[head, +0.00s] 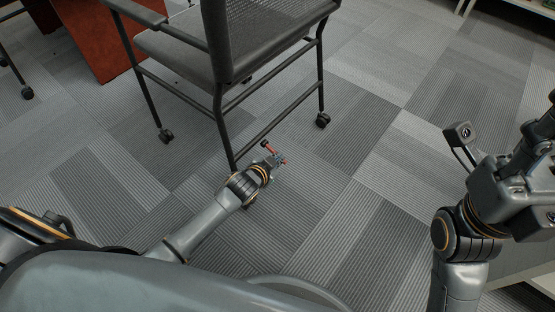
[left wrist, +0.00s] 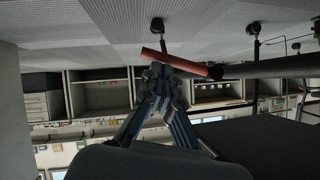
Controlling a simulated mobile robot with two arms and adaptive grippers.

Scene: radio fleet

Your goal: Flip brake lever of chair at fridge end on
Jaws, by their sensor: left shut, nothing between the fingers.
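The black office chair (head: 222,100) stands at upper middle with its wheels on the carpet. A red brake lever (head: 268,146) shows low by its near leg. It also shows in the left wrist view, as a red bar (left wrist: 175,62) whose dark end meets a dark chair tube (left wrist: 265,68). My left gripper (head: 277,160) is shut and empty beside the lever. In the left wrist view its fingertips (left wrist: 157,76) overlap the red bar; I cannot tell if they touch. My right gripper (head: 547,125) is at the right edge, partly cut off, so its jaws are unclear.
A reddish-brown desk (head: 97,40) stands at upper left behind the chair. A white shelf (head: 520,5) is at the top right corner. The grey carpet (head: 375,130) right of the chair is clear. The left wrist view is upside down and shows shelving (left wrist: 100,95) far off.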

